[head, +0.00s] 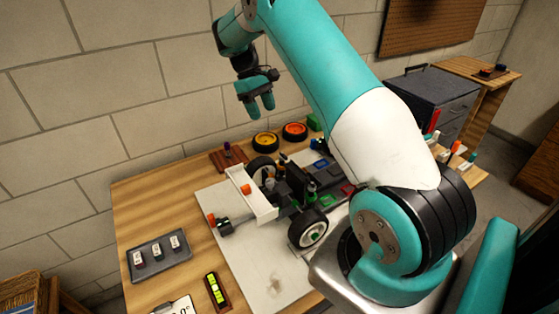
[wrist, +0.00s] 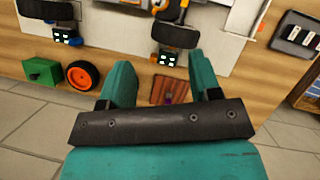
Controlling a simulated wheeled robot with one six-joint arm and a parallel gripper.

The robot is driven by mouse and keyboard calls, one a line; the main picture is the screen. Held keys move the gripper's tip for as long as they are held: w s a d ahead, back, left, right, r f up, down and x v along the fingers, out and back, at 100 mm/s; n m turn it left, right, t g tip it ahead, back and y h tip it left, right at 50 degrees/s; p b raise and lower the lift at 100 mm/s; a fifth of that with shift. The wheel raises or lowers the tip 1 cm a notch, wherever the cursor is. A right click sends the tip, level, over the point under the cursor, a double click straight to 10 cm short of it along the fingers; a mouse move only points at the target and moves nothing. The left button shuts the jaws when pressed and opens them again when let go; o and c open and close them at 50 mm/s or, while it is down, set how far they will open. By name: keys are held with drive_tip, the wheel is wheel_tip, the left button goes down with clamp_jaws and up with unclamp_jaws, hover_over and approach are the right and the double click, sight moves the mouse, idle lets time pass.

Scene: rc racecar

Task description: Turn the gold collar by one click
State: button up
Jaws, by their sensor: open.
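The racecar (head: 296,190) stands on a pale board on the workbench, with black wheels and a white wing (head: 259,204). No gold collar can be made out for certain. A small yellow-orange part (wrist: 168,9) shows on the car at the top of the wrist view, too cut off to identify. My gripper (head: 260,106) is raised above the back of the bench, apart from the car, its teal fingers pointing down. My arm hides part of the car's right side in the head view.
A yellow wheel (head: 265,142), an orange wheel (head: 295,131) and a green block (head: 313,122) sit at the back. A grey tray (head: 143,273) and a level (head: 217,290) are front left. A brick wall stands behind; a drawer cabinet (head: 432,95) is at right.

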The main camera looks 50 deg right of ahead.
sight(280, 160)
drive_tip(key=p+x, duration=0.2)
drive_tip(key=x, duration=1.5)
drive_tip(key=shift+f, duration=0.2)
